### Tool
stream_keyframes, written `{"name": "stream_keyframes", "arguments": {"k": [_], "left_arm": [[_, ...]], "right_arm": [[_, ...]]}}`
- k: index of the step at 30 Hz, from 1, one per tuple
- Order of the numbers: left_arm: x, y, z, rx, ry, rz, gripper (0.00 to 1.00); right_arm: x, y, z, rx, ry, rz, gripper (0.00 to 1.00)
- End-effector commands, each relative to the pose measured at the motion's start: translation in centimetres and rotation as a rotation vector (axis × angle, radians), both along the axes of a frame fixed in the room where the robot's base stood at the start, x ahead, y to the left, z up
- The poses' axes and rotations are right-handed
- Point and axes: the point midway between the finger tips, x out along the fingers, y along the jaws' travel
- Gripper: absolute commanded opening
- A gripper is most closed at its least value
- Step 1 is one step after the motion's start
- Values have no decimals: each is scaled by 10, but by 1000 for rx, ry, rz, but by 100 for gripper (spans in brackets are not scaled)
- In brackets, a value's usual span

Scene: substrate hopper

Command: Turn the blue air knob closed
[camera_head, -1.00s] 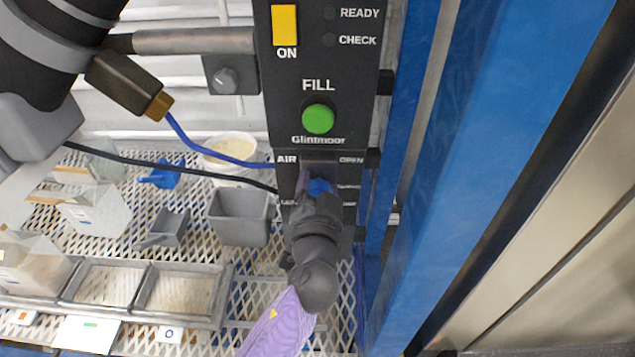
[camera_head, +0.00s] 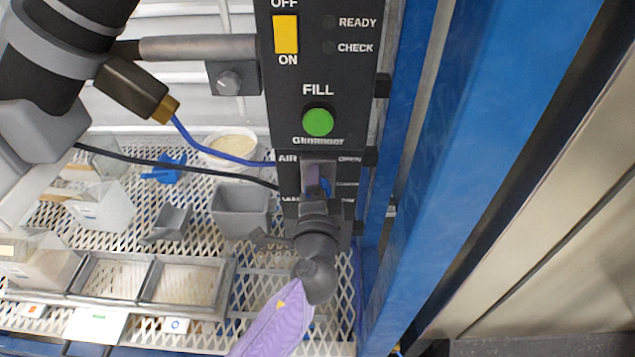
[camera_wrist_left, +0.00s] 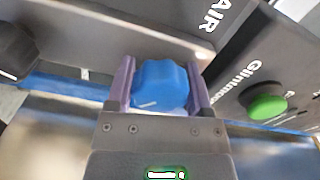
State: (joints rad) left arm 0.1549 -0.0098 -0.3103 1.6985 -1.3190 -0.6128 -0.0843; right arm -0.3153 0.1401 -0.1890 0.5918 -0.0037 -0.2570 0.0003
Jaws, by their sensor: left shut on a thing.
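The blue air knob (camera_head: 326,187) sits on the dark panel (camera_head: 345,110) below the green FILL button, between the AIR and OPEN labels. In the head view it is mostly hidden behind my left gripper (camera_head: 317,181). In the left wrist view the blue knob (camera_wrist_left: 161,84) is between the two purple fingers of my left gripper (camera_wrist_left: 160,92), one on each side. The gripper is shut on it. Which label the knob points to cannot be read. My right gripper is not in view.
Above the knob are the green FILL button (camera_head: 318,122) and a yellow switch (camera_head: 286,34). A blue post (camera_head: 470,170) stands close on the right.

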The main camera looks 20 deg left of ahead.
Motion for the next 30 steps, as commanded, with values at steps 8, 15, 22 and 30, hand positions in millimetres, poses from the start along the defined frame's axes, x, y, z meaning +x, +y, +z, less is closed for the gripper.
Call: {"name": "stream_keyframes", "arguments": {"k": [8,15,22,30], "left_arm": [[0,-1,1,34,7,-2,7],[0,-1,1,36,8,-2,7],[0,0,1,35,9,-2,92],[-1,-1,0,34,9,-1,100]], "right_arm": [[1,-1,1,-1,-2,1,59],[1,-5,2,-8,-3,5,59],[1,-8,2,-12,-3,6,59],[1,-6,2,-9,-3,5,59]]}}
